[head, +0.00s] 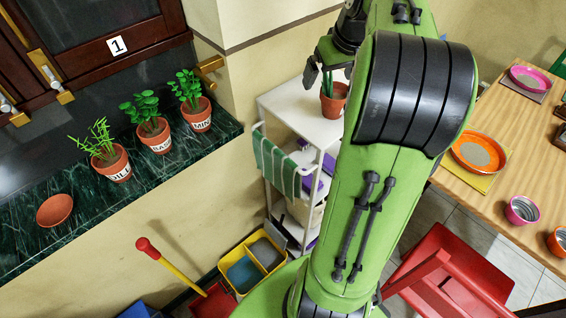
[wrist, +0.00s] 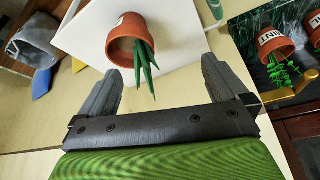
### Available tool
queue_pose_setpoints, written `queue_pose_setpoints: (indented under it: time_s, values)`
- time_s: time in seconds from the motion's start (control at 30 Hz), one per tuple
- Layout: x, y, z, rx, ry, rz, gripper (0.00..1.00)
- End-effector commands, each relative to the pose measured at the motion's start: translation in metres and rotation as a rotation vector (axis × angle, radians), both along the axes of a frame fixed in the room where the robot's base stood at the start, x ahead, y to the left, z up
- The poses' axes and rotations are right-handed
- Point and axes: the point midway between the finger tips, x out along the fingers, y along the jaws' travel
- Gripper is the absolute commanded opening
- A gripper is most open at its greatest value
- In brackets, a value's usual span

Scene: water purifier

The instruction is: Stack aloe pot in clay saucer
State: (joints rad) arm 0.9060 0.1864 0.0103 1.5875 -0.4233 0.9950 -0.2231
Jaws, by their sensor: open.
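The aloe pot is a terracotta pot with pointed green leaves; it stands on the white cart top in the head view (head: 334,101), partly hidden by my arm. In the wrist view the aloe pot (wrist: 124,45) lies just beyond my fingertips, its leaves reaching toward the gap between them. My gripper (wrist: 162,66) is open and empty, and the pot is not between its fingers. In the head view my gripper (head: 324,74) is above and beside the pot, mostly hidden by my arm. The clay saucer (head: 54,210) sits empty on the dark green marble sill at the left.
Herb pots labelled DILL (head: 112,166), BASIL (head: 154,138) and MINT (head: 197,116) stand on the sill (head: 95,215) right of the saucer. The white cart (head: 290,98) carries a green towel. A wooden table (head: 500,120) with dishes and a red chair (head: 445,275) are at right.

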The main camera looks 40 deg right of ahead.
Motion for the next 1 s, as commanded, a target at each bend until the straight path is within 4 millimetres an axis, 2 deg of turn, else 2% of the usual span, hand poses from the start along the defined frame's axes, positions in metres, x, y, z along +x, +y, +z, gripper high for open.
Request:
queue_pose_setpoints:
  time_s: [0.03,0.1,0.2,0.3,0.4,0.53,0.63,0.73,0.87,0.97,1.0]
  values:
    - [0.003,0.044,0.011,-0.009,-0.010,0.042,1.00]
    - [-0.004,0.103,0.018,-0.013,-0.019,0.082,1.00]
    - [-0.032,0.174,0.019,-0.017,-0.036,0.135,1.00]
    - [-0.073,0.227,0.008,-0.019,-0.058,0.186,1.00]
    - [-0.114,0.258,-0.010,-0.016,-0.076,0.233,1.00]
    - [-0.146,0.272,-0.031,-0.012,-0.092,0.268,1.00]
    - [-0.154,0.274,-0.037,-0.010,-0.093,0.273,1.00]
    - [-0.153,0.273,-0.036,-0.013,-0.091,0.268,1.00]
    - [-0.127,0.260,-0.015,-0.049,-0.064,0.220,1.00]
    - [-0.085,0.230,0.011,-0.082,-0.017,0.159,1.00]
    - [-0.067,0.213,0.019,-0.089,0.004,0.139,1.00]
